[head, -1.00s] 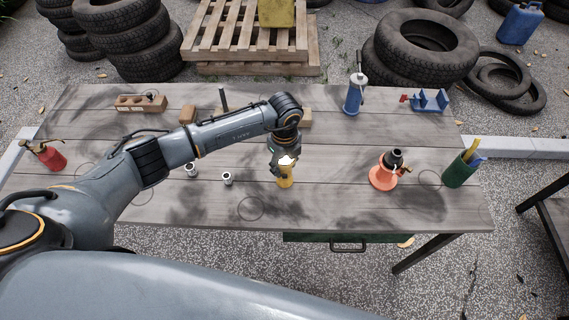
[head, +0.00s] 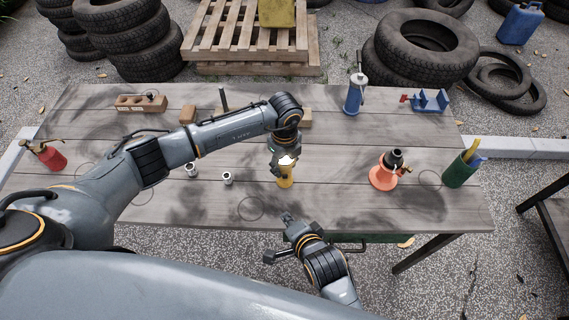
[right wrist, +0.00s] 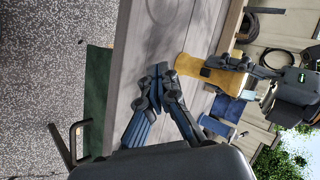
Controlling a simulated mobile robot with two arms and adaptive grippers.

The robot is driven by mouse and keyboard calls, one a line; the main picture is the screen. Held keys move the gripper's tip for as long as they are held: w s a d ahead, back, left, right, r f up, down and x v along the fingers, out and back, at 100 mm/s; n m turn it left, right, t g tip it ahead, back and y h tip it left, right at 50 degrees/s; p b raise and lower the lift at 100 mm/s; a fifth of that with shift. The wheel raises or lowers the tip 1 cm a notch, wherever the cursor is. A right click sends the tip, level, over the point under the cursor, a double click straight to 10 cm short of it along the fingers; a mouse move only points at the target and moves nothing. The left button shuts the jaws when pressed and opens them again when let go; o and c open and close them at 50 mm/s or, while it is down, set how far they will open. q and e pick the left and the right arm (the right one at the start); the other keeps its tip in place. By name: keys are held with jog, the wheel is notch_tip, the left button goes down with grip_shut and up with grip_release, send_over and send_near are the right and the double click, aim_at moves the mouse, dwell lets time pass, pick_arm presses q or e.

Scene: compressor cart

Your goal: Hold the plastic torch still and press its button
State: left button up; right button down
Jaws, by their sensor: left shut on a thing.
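The yellow plastic torch (head: 285,179) is upright over the middle of the wooden table (head: 330,205). My left gripper (head: 284,166) is shut on its upper part from above and hides its top. The button cannot be made out. My right gripper (head: 287,217) is over the table's front edge, empty, with its fingers (right wrist: 160,76) together, apart from the torch.
An orange-based burner (head: 382,178) and a green cup (head: 459,172) stand to the right. Two small metal cups (head: 227,178) are left of the torch. A blue bottle (head: 354,96) is behind. A green drawer with a handle (head: 350,245) hangs under the front edge.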

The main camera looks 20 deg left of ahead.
jog(key=shift+w+a+r, duration=0.25)
jog(key=shift+w+a, duration=0.05)
jog(key=shift+w, duration=0.15)
send_near(280, 179)
jog(key=shift+w+a+f, duration=0.25)
jog(key=shift+a+f, duration=0.15)
jog(key=shift+f, duration=0.25)
jog(key=shift+w+a+f, duration=0.25)
jog(key=shift+a+f, duration=0.2)
jog(key=shift+f, duration=0.25)
jog(key=shift+w+a, duration=0.15)
jog(key=shift+w, duration=0.25)
jog(key=shift+w+a, duration=0.1)
jog(key=shift+w, duration=0.25)
dwell(0.7)
jog(key=shift+s, duration=0.15)
jog(key=shift+s+d, duration=0.3)
jog(key=shift+s, duration=0.35)
jog(key=shift+s+d, duration=0.3)
jog(key=shift+s, duration=0.65)
jog(key=shift+s+d, duration=0.35)
jog(key=shift+s, duration=0.6)
jog(key=shift+s+d, duration=0.3)
jog(key=shift+s, duration=0.65)
